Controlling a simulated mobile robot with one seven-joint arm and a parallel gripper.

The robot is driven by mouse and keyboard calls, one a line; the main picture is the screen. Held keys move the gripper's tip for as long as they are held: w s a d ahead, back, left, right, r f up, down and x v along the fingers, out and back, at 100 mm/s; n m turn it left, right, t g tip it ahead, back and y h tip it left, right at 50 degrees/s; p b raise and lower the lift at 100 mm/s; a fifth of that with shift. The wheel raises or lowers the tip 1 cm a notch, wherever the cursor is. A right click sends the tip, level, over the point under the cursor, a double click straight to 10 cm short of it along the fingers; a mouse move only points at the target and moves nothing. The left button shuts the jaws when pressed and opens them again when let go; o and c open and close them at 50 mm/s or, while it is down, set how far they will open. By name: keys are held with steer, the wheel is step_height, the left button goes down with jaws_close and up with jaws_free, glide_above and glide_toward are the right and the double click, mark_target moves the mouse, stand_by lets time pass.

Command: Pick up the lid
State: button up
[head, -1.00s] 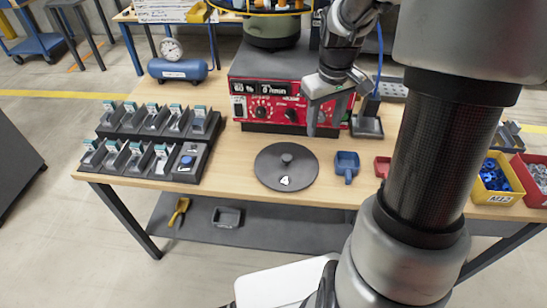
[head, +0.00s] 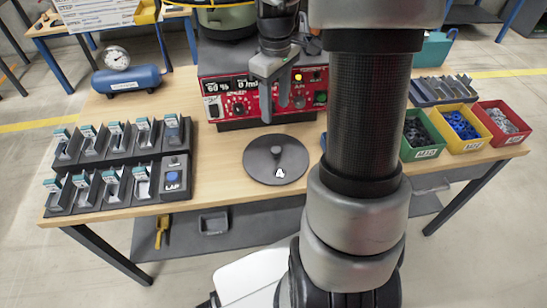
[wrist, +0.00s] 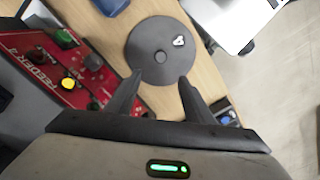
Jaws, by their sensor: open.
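The lid (head: 275,166) is a flat dark grey disc with a small central knob and a white "4" near its front edge. It lies on the wooden table (head: 225,175) in front of the red feeder control box. In the wrist view the lid (wrist: 148,62) lies beyond the fingertips, with its knob close to the line between them. My gripper (head: 274,110) is above and behind the lid, in front of the control box, and holds nothing. In the wrist view my gripper (wrist: 162,80) has its two fingers spread apart. It does not touch the lid.
The red control box (head: 222,100) stands just behind the lid. A rack of labelled holders (head: 115,198) is on the left, with a blue pressure tank (head: 128,82) behind it. Green, yellow and red bins (head: 460,144) stand at the right. Bare table lies left of the lid.

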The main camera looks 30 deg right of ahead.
steer(key=b, duration=0.2)
glide_above(276, 149)
steer(key=f, duration=1)
steer(key=shift+w, duration=0.2)
steer(key=f+b, duration=0.1)
steer(key=f, duration=0.4)
steer(key=shift+s, duration=0.2)
jaws_close()
